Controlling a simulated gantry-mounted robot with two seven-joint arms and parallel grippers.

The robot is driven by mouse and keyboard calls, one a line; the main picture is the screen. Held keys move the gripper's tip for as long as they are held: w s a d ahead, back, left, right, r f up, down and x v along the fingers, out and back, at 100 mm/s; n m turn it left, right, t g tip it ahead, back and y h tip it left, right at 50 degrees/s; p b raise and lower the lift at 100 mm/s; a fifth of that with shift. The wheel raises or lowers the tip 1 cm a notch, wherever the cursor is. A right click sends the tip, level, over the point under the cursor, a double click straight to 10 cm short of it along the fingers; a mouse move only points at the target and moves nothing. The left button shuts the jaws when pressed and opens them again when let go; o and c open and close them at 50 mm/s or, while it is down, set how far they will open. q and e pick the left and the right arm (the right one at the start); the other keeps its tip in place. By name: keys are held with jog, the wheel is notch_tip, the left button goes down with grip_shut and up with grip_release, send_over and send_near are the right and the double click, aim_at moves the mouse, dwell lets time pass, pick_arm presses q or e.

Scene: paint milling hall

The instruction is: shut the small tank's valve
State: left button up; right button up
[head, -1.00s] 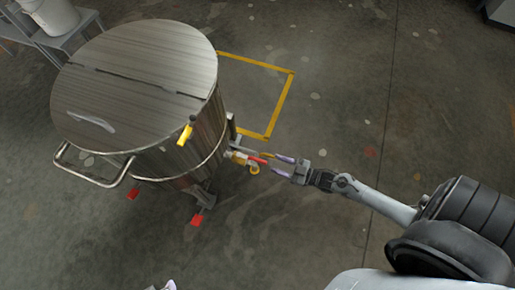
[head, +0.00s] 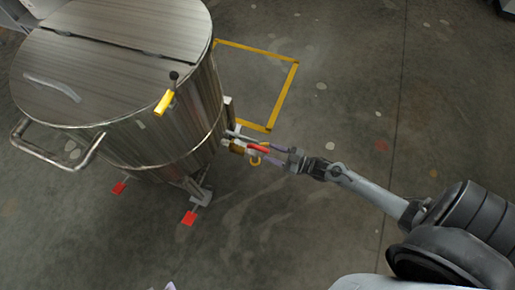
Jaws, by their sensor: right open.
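The small tank (head: 130,95) is a round steel vessel with a two-part lid at the left of the head view. A red lever (head: 258,150) on the valve points right, roughly along the outlet. My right gripper (head: 266,154) is open at the lever, its purple-grey fingers around or just beside the lever's end; contact cannot be told. A tip of my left gripper (head: 170,286) barely shows at the bottom edge.
A yellow-handled clamp (head: 164,102) sits on the tank's rim and a bar handle (head: 62,160) juts from its left side. A yellow floor outline (head: 285,95) lies behind.

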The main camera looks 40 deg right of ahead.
aim_at(254, 147)
jog(key=b+x, duration=0.2)
jog(key=x, duration=0.4)
jog(key=shift+w+a, duration=0.2)
jog(key=shift+w, duration=0.1)
grip_shut()
